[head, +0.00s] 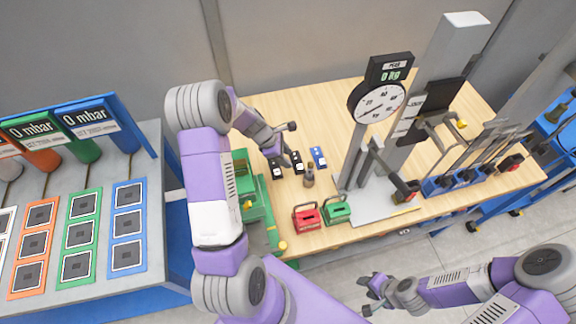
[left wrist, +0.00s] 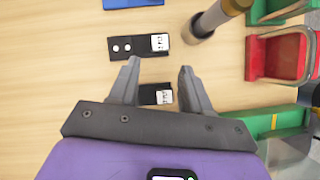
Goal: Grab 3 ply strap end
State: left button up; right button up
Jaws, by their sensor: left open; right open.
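Three flat strap ends lie side by side on the wooden table: a black one (head: 277,170), a second black one (head: 297,162) and a blue one (head: 318,157). Their print is too small to tell the ply. My left gripper (head: 282,143) is open over the near black strap end. In the left wrist view the open fingers (left wrist: 157,68) straddle that strap end (left wrist: 157,94), partly hidden by the gripper body. The second black one (left wrist: 138,46), with two white dots and a white label, lies just beyond the fingertips. My right gripper (head: 372,292) is open and empty, off the table's front.
A dark cylindrical post (head: 309,177) stands near the strap ends. A red block (head: 306,216) and green block (head: 336,209) with handles are at the front edge. A green fixture (head: 254,208) is at left; a dial scale (head: 377,103) stands behind.

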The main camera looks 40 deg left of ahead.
aim_at(297, 167)
pick_arm(q)
jog(key=shift+n, duration=0.4)
jog(key=x, duration=0.7)
jog(key=shift+w+f, duration=0.2)
jog(key=shift+f, duration=0.1)
grip_shut()
